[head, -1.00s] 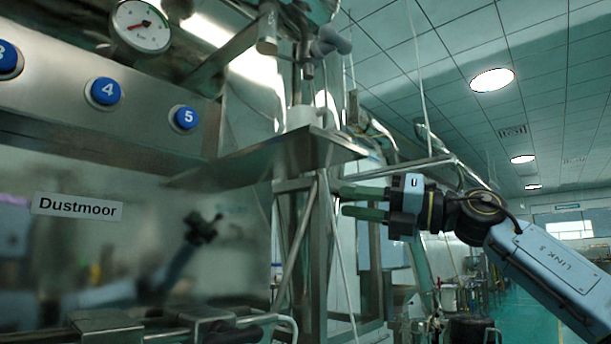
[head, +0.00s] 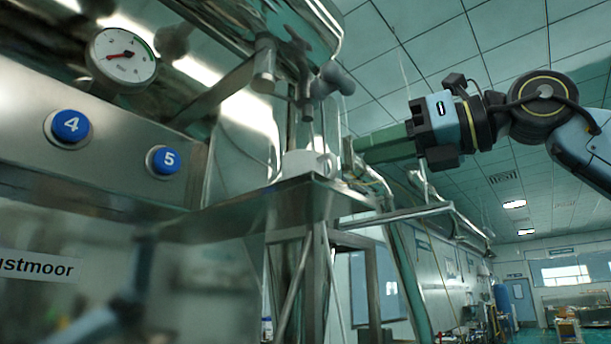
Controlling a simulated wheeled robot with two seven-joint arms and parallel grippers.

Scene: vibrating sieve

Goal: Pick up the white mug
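The white mug (head: 305,162) stands upright on a steel ledge (head: 290,190), below a tap-like outlet, with its handle on the right side. My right gripper (head: 356,151) is to the right of the mug at about its height in the picture, with its green fingers pointing left at it. A small gap shows between the fingertips and the mug in the picture; the depth between them is unclear. The fingers overlap in this view, so their opening is hidden. My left gripper is not directly in view; only a blurred arm reflection shows in the steel panel.
A steel panel with blue buttons 4 (head: 71,126) and 5 (head: 165,160) and a pressure gauge (head: 122,56) fills the left. Valves and pipes (head: 300,65) hang above the mug. A pipe rail (head: 425,212) runs below my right gripper. Open room lies to the right.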

